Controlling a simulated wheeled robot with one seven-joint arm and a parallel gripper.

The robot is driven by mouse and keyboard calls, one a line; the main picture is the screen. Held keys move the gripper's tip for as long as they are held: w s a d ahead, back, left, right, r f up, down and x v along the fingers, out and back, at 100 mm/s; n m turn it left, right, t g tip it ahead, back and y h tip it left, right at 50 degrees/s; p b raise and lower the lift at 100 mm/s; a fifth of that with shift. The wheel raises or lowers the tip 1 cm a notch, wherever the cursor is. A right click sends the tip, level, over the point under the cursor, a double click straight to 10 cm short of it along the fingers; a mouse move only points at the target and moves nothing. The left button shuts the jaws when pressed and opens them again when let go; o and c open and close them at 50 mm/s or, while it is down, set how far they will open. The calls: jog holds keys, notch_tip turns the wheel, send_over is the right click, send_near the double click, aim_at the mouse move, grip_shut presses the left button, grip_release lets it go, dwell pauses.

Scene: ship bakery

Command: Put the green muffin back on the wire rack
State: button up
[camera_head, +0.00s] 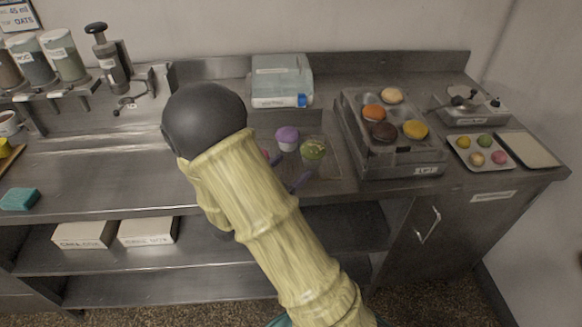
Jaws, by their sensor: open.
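The green muffin (313,150), in a pale cup, stands on the steel counter area just right of my arm. A purple muffin (288,138) stands close behind it to the left. What seems to be the wire rack (333,168) is a thin, flat outline around the muffins; I cannot tell whether the green muffin rests on it or beside it. My gripper (288,171) is mostly hidden behind my yellow arm. Its purple fingers show beside the arm, open, just left of and in front of the green muffin. A bit of pink shows at the arm's edge.
White boxes (148,231) sit on the shelf below.

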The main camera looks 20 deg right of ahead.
dwell(0.3)
jog(key=s+d+f+m+g+y, duration=0.2)
jog(key=s+m+g+y, duration=0.1)
jog(key=s+m+g, duration=0.3)
jog(key=s+d+f+m+g+y, duration=0.25)
jog(key=s+m+g, duration=0.2)
jog(key=s, duration=0.35)
jog(key=s+a+m+y, duration=0.3)
jog(key=a+m+y, duration=0.3)
jog(key=w+a+r+m+t+y, duration=0.2)
jog(key=w+a+m+t+y, duration=0.1)
jog(key=m, duration=0.4)
jog(key=shift+w+a+r+t+y, duration=0.15)
jog(key=shift+a+t+y, duration=0.5)
jog(key=shift+a, duration=0.1)
jog(key=shift+r, duration=0.1)
jog(key=w+p+v, duration=0.2)
jog(key=p+v, duration=0.8)
jog(key=p, duration=0.1)
jog(key=shift+r, duration=0.5)
